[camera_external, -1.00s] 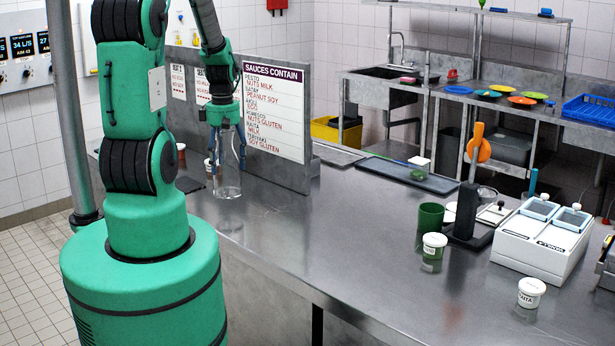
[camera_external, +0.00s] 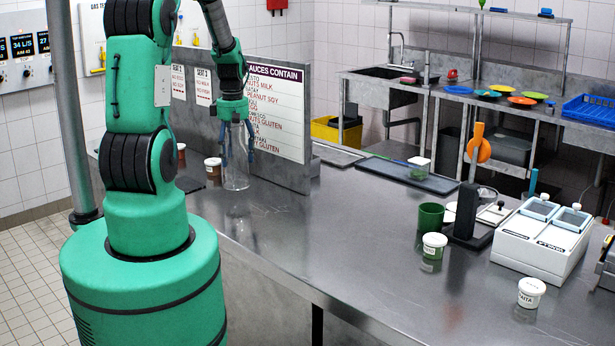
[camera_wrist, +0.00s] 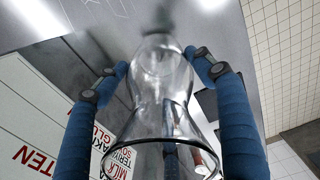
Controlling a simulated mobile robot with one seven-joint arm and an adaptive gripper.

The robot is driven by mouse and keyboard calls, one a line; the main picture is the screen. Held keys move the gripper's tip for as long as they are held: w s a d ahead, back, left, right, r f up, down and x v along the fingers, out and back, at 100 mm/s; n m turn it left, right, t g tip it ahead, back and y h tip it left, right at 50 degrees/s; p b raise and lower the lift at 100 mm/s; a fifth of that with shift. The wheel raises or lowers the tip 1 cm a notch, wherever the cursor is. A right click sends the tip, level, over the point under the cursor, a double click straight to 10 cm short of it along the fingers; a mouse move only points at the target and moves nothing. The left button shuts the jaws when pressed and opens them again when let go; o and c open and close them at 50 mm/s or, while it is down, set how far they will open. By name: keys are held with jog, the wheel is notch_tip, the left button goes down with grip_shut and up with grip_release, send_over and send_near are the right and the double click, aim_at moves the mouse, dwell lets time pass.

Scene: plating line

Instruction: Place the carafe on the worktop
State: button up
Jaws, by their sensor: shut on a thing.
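The clear glass carafe (camera_external: 236,168) is upright between the fingers of my gripper (camera_external: 237,158), close to the sauce board at the left of the worktop (camera_external: 330,240). My gripper is shut on the carafe. In the wrist view the carafe (camera_wrist: 163,85) lies between the two blue fingers (camera_wrist: 160,72), with its wide rim nearest the camera. The base of the carafe is at or just above the steel surface; I cannot tell whether it touches.
The sauce board (camera_external: 280,120) stands right behind the carafe. A brown jar (camera_external: 213,167) is to its left. A dark tray (camera_external: 405,175), green cup (camera_external: 430,217), white tubs (camera_external: 434,245) and a white machine (camera_external: 545,238) are farther right. The middle of the worktop is clear.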

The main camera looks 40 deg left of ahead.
aim_at(241, 124)
jog(key=w+a, duration=0.4)
jog(key=w, duration=0.2)
jog(key=shift+f, duration=0.3)
jog(key=shift+f, duration=0.1)
jog(key=shift+f, duration=1.65)
jog(key=shift+f, duration=0.15)
jog(key=o, duration=1.7)
jog(key=shift+c, duration=0.2)
notch_tip(241, 124, up, 12)
jog(key=shift+r, duration=0.15)
